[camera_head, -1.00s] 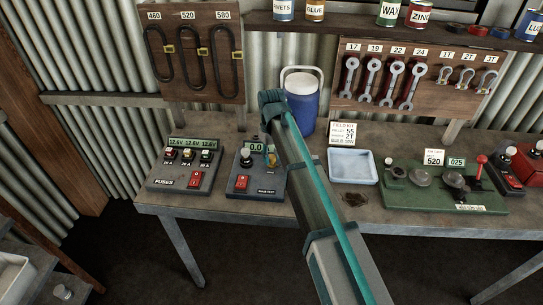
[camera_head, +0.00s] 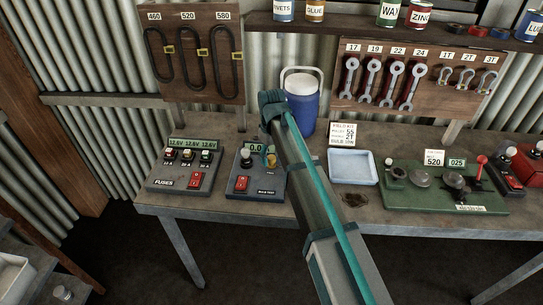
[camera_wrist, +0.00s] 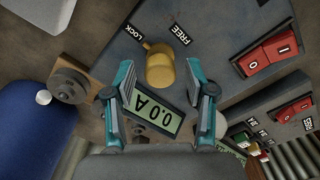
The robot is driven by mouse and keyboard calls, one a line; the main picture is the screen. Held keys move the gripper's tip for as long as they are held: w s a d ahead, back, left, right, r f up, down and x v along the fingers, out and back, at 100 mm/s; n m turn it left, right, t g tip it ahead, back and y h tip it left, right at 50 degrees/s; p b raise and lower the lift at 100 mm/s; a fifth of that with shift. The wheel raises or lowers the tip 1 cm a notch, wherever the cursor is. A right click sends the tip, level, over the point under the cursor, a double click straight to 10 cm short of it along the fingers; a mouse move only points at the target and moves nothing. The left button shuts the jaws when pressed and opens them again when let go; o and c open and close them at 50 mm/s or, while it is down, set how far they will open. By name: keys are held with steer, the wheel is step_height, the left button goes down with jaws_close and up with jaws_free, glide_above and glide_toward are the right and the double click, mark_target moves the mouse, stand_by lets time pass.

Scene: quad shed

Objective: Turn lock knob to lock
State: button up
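The lock knob (camera_wrist: 160,70) is a yellow brass knob on a grey panel (camera_wrist: 215,40). In the wrist view it sits below the LOCK label (camera_wrist: 132,28) and the FREE label (camera_wrist: 181,33). A small nub at its upper left leans toward the LOCK side. My gripper (camera_wrist: 160,76) is open, with one teal finger on each side of the knob and visible gaps between. In the head view the knob (camera_head: 271,160) shows at the right edge of the panel (camera_head: 262,190), beside my arm, and my gripper is mostly hidden.
A fuse box (camera_head: 180,180) stands to the left. A blue cooler (camera_head: 304,105) stands behind. A tray (camera_head: 352,167) and a green unit (camera_head: 430,200) lie to the right.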

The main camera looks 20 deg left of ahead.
mark_target(271, 157)
steer(key=shift+r, duration=0.1)
step_height(271, 157, up, 12)
stand_by(0.7)
stand_by(0.3)
